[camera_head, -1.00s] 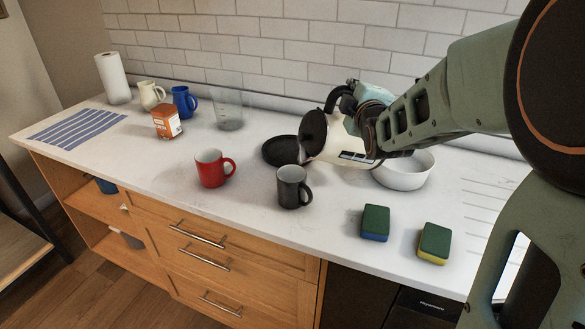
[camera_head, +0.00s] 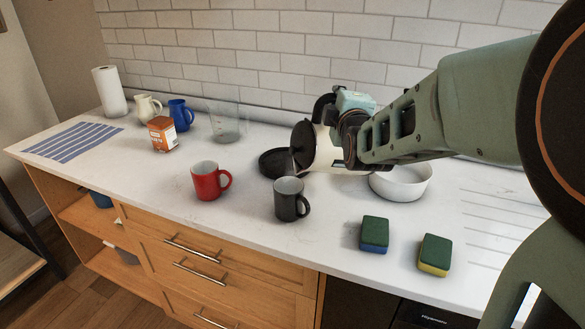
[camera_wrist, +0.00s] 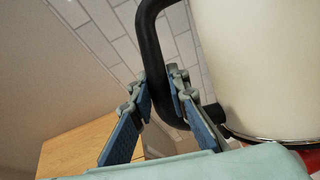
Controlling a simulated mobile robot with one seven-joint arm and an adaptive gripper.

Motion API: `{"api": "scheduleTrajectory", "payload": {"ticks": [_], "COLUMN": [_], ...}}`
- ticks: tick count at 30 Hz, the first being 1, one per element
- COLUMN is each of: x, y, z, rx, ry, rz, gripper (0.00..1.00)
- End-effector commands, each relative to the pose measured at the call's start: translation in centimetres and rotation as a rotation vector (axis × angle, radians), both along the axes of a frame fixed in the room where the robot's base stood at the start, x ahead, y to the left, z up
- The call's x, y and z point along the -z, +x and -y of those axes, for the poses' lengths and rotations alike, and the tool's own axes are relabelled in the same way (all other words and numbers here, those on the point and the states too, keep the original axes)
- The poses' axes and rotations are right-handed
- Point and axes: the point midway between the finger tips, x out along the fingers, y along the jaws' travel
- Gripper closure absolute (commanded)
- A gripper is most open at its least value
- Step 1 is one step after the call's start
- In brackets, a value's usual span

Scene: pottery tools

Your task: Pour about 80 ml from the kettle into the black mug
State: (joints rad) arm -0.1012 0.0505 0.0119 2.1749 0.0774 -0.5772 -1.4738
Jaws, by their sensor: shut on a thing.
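The kettle (camera_head: 324,153), cream with a black lid and handle, is held above the counter and tilted, its lid facing left. My gripper (camera_wrist: 160,82) is shut on the kettle's black handle (camera_wrist: 149,40); the cream kettle body fills the right of the wrist view. In the head view my gripper (camera_head: 341,112) is partly hidden behind my wrist. The black mug (camera_head: 287,205) stands upright on the counter, in front of and left of the kettle. The kettle's spout is not clearly visible, and no stream shows. The mug's contents cannot be made out.
A black round plate or base (camera_head: 273,163) lies behind the black mug. A red mug (camera_head: 207,184) stands left, a white bowl (camera_head: 402,184) right, and two sponges (camera_head: 374,235) (camera_head: 435,256) front right. A clear beaker (camera_head: 226,122) and orange box (camera_head: 163,135) are farther back.

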Motion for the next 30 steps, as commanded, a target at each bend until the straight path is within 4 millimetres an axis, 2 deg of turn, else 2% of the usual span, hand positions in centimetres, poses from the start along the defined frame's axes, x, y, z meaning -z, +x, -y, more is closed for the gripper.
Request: {"api": "scheduleTrajectory", "payload": {"ticks": [1, 10, 30], "x": [-0.75, -1.13, -1.23], "y": [-0.02, -0.47, -0.31], "z": [-0.22, -1.18, -0.75], "rx": [-0.002, -0.001, 0.001], "ry": [-0.006, -0.042, -0.049], "rz": [0.018, 0.035, 0.038], "gripper": [1.0, 1.0, 1.0]}}
